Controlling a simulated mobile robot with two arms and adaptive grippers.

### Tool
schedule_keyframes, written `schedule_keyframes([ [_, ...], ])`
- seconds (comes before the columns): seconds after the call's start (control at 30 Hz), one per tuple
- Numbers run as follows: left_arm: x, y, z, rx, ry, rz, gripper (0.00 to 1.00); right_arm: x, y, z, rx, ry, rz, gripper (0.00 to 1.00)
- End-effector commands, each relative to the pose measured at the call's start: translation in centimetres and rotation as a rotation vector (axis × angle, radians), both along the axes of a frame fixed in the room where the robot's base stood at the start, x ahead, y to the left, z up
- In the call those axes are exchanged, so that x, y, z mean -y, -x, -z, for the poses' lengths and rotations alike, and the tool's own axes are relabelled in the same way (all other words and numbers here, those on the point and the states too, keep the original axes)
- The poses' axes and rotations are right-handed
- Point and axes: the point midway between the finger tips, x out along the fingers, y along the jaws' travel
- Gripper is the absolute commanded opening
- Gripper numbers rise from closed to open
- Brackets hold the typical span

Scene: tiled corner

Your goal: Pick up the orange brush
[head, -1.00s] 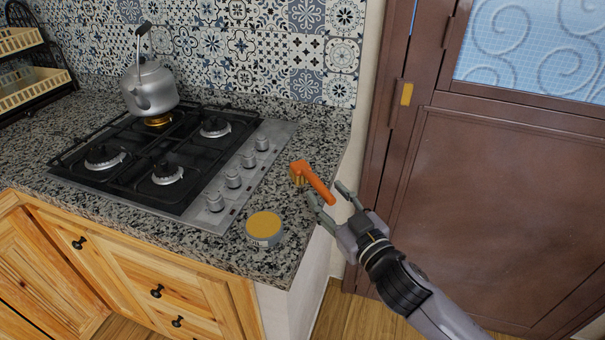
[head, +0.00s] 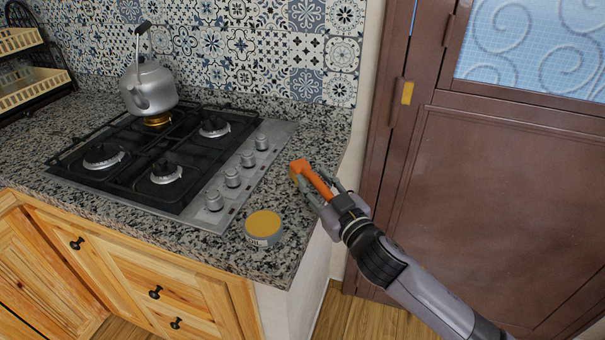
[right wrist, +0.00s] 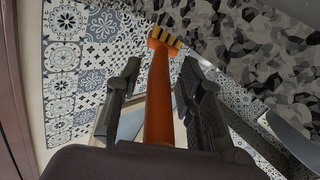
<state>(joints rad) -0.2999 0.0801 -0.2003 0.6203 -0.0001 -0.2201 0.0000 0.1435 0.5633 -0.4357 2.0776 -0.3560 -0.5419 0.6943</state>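The orange brush (head: 301,168) is at the right end of the granite counter, its bristled head toward the stove and its handle toward my right arm. My right gripper (head: 318,189) is open, with one finger on each side of the brush handle. In the right wrist view the orange handle (right wrist: 159,95) runs between the two fingers (right wrist: 158,88), with visible gaps on both sides, and the yellow-and-dark bristles show at the far end. My left gripper is not in view.
A round tin with a yellow top (head: 263,227) stands near the counter's front corner, left of my right gripper. A gas stove (head: 190,157) with knobs lies further left, with a metal kettle (head: 150,88) on it. A brown door (head: 500,210) is at the right.

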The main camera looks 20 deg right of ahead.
Motion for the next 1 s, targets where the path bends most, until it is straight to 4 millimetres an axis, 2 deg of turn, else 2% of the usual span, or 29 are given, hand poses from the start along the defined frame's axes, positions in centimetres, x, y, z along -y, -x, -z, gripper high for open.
schedule_keyframes([
  [0.5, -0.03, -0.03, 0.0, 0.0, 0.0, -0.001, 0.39, -0.01, 0.02, -0.01, 0.0, 0.0, 0.0, 0.0],
  [1.0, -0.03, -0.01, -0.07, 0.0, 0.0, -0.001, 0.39, 0.0, 0.01, -0.37, 0.004, 0.0, -0.001, 0.0],
])
